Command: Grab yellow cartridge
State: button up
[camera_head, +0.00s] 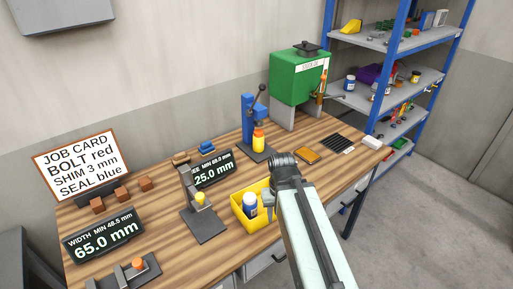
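A yellow cylinder with an orange top (258,141), which looks like the yellow cartridge, stands upright at the foot of the blue lever press (248,115) on the workbench. A smaller yellow piece (200,199) sits on a dark grey gauge stand (206,226) further left. My arm reaches in from the bottom right, and its dark end (283,161) is over the bench, right of and nearer than the cylinder. The fingers of my gripper are too small and hidden to make out.
A green box on a stand (299,77) is at the back. Displays and a job card (81,164) stand left. Blue shelving (395,75) is at right.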

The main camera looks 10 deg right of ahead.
aim_at(258, 143)
jog(key=z, duration=1.8)
jog(key=i, duration=1.9)
jog(key=u, duration=4.45)
jog(key=i, duration=1.05)
